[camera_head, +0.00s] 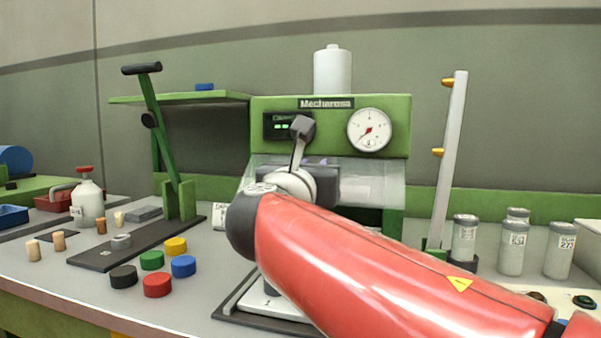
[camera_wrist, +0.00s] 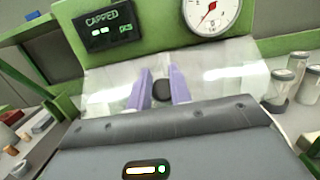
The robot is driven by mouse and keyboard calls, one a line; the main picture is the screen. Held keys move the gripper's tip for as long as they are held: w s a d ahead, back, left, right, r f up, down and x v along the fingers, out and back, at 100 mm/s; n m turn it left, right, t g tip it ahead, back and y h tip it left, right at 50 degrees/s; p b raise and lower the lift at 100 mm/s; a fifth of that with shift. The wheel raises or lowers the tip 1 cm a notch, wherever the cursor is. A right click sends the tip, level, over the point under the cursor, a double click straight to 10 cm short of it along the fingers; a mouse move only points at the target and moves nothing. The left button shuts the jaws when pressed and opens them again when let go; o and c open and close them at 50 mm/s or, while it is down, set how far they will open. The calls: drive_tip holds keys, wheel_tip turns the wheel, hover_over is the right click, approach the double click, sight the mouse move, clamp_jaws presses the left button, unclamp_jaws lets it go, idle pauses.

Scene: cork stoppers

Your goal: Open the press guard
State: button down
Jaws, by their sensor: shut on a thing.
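The press (camera_head: 330,105) is a green machine with a dial and a small display, which reads "CAPPED" in the wrist view. Its guard (camera_head: 375,182) is a clear panel across the front below the dial. The guard also shows in the wrist view (camera_wrist: 225,82), tilted toward the camera. My gripper (camera_wrist: 161,88) has two purple fingers, shut on the dark round knob (camera_wrist: 161,92) at the middle of the guard. In the head view my red and white arm hides most of the gripper and the knob.
A green lever stand (camera_head: 165,150) is left of the press. Several coloured caps (camera_head: 150,260), corks (camera_head: 58,240) and a white bottle (camera_head: 87,200) sit on the left bench. A grey post (camera_head: 446,160) and several jars (camera_head: 512,248) stand to the right.

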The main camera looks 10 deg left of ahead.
drive_tip(key=c, duration=2.1)
unclamp_jaws()
drive_tip(key=shift+w+a+r, duration=0.1)
drive_tip(key=shift+a, duration=0.05)
drive_tip(key=o, duration=1)
drive_tip(key=s+f+b, duration=0.1)
drive_tip(key=s, duration=0.7)
drive_tip(key=shift+a, duration=0.15)
drive_tip(key=shift+f, duration=0.1)
